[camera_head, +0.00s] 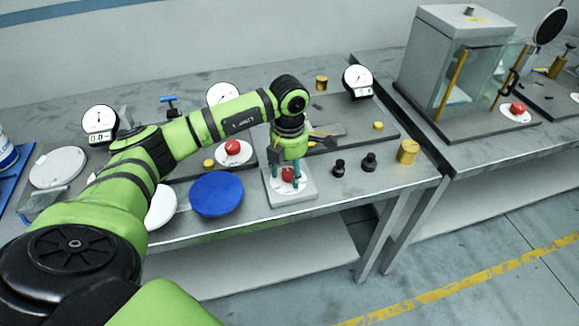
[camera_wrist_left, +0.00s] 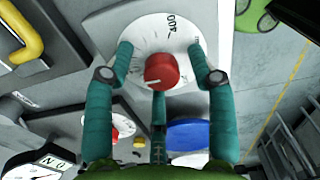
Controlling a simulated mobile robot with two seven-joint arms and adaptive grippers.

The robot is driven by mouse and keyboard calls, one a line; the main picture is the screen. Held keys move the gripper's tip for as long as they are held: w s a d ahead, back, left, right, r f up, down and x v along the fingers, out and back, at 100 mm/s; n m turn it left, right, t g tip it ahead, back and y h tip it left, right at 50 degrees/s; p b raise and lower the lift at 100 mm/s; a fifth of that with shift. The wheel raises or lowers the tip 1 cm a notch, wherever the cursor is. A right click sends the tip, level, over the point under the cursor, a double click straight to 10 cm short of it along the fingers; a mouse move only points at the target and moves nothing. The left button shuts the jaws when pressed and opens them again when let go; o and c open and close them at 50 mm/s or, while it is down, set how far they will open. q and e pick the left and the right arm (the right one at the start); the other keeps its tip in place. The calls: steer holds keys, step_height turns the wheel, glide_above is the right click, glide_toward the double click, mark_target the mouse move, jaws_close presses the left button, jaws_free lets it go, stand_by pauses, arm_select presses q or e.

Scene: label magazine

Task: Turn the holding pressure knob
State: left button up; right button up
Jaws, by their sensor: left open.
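The red knob (camera_head: 288,174) sits on a light grey base plate (camera_head: 300,194) near the front edge of the bench. In the left wrist view the red knob (camera_wrist_left: 161,70) has a white mark on its face and stands on a round white dial (camera_wrist_left: 150,32) with printed numbers. My left gripper (camera_head: 287,178) is above the knob, pointing down. In the left wrist view its teal fingers (camera_wrist_left: 163,65) are open, on either side of the knob, with gaps between fingers and knob. My right gripper is not in view.
A blue disc (camera_head: 217,194) lies left of the knob. Two black knobs (camera_head: 369,162) (camera_head: 338,168) and a brass cylinder (camera_head: 408,151) stand to its right. Another red knob (camera_head: 233,147) and dial gauges (camera_head: 357,81) are behind. A glass-fronted cabinet (camera_head: 447,62) stands on the right bench.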

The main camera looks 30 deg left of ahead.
arm_select(q)
steer(key=shift+s, duration=0.1)
jaws_close()
steer(key=shift+f+b, duration=0.15)
steer(key=shift+b, duration=0.3)
steer(key=m+b, duration=0.2)
steer(key=shift+f+m, duration=0.15)
steer(key=shift+m, duration=0.15)
steer(key=shift+m+b, duration=0.5)
steer(key=shift+r+m, duration=0.25)
steer(key=shift+m, duration=0.25)
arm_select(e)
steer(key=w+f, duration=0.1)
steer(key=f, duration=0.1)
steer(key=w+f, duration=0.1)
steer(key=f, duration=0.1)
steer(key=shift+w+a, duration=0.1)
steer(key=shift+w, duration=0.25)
